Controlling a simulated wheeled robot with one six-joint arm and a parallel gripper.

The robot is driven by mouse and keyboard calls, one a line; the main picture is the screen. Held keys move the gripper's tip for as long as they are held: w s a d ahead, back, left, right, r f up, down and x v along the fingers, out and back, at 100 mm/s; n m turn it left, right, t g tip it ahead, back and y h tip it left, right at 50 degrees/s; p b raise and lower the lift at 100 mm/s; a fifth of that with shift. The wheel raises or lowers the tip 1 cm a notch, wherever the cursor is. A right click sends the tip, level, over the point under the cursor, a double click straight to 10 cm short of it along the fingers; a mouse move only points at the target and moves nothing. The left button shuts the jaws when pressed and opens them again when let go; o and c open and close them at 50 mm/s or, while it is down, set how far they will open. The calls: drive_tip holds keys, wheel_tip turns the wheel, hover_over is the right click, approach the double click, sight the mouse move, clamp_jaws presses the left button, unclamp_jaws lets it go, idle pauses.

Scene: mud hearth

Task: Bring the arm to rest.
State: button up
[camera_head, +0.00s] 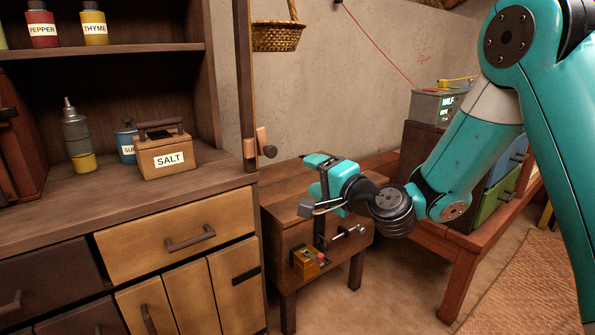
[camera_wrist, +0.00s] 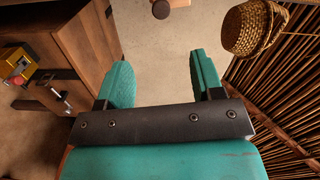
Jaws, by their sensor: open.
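My teal arm reaches in from the right in the head view. My gripper (camera_head: 312,183) is held out over the small wooden stand (camera_head: 281,199), left of the arm's dark wrist joint. In the wrist view my gripper (camera_wrist: 162,80) has its two teal fingers wide apart with nothing between them. Bare wall or floor shows through the gap. I cannot tell the exact height of the gripper above the stand.
A wooden cabinet (camera_head: 174,236) stands at left, bearing a salt box (camera_head: 166,156) and bottles. A yellow box (camera_head: 304,263) with a red knob is on the stand's front. A wicker basket (camera_head: 277,37) hangs above. A grey box (camera_head: 436,107) stands behind my arm.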

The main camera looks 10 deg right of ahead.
drive_tip(key=s+a+r+n+g+y, duration=0.1)
drive_tip(key=s+a+n+g, duration=0.35)
drive_tip(key=s+n, duration=0.2)
drive_tip(key=s+a+n+g+y, duration=0.2)
drive_tip(key=s+a+n+g, duration=0.25)
drive_tip(key=s, duration=0.25)
drive_tip(key=s+d+f+n+g+h, duration=0.1)
drive_tip(key=s+d+n+g+h, duration=0.25)
drive_tip(key=s, duration=0.65)
drive_tip(key=s+d+f+n+g+h, duration=0.1)
drive_tip(key=s+d+n+g+h, duration=0.25)
drive_tip(key=s, duration=0.55)
wheel_tip(320, 180, up, 19)
drive_tip(key=p, duration=1.9)
drive_tip(key=shift+w+d, duration=0.2)
